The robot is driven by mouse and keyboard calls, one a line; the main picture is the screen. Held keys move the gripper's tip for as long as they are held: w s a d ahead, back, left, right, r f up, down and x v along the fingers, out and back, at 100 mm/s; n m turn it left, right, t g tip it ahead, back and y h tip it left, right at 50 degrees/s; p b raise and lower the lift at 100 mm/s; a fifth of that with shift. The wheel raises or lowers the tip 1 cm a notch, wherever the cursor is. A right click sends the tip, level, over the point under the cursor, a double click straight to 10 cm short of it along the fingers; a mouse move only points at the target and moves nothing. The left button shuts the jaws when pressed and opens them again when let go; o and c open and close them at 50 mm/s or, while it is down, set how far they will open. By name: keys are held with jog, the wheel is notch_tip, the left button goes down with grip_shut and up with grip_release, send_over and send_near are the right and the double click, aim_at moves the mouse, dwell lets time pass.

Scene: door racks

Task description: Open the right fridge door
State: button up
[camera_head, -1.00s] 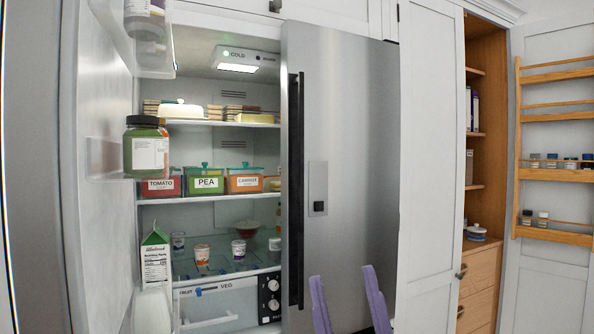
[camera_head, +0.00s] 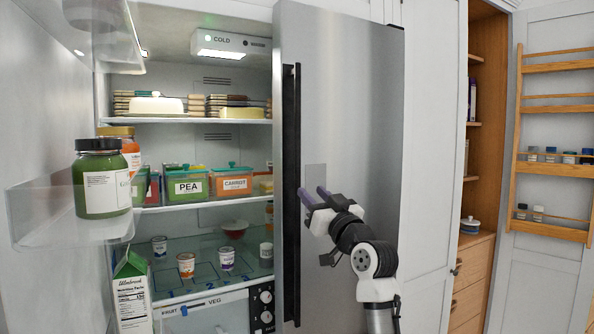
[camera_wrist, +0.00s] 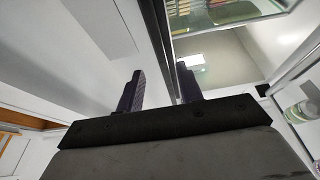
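The right fridge door (camera_head: 350,110) is a tall brushed-steel panel with a long black vertical handle (camera_head: 291,240) along its left edge. Whether the door stands slightly ajar is hard to tell. My gripper (camera_head: 306,197) has two purple fingers and is raised at about mid-height of the handle, just in front of and to its right. In the wrist view my gripper (camera_wrist: 160,85) has its fingers spread apart. The dark handle (camera_wrist: 158,35) runs through the gap between them, nearer the right finger. Contact with the handle cannot be told.
The left fridge door (camera_head: 45,120) stands wide open, with a clear bin holding a green jar (camera_head: 101,185). Shelves inside hold a pea box (camera_head: 187,184), a carrot box (camera_head: 231,182) and small cups. A wooden cupboard (camera_head: 487,130) stands open at the right.

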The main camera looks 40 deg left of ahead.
aim_at(299, 178)
jog(key=p+x, duration=0.3)
jog(key=x, duration=0.5)
jog(key=shift+w+a+r, duration=0.1)
jog(key=shift+a+r, duration=0.15)
jog(key=shift+a, duration=0.05)
grip_shut()
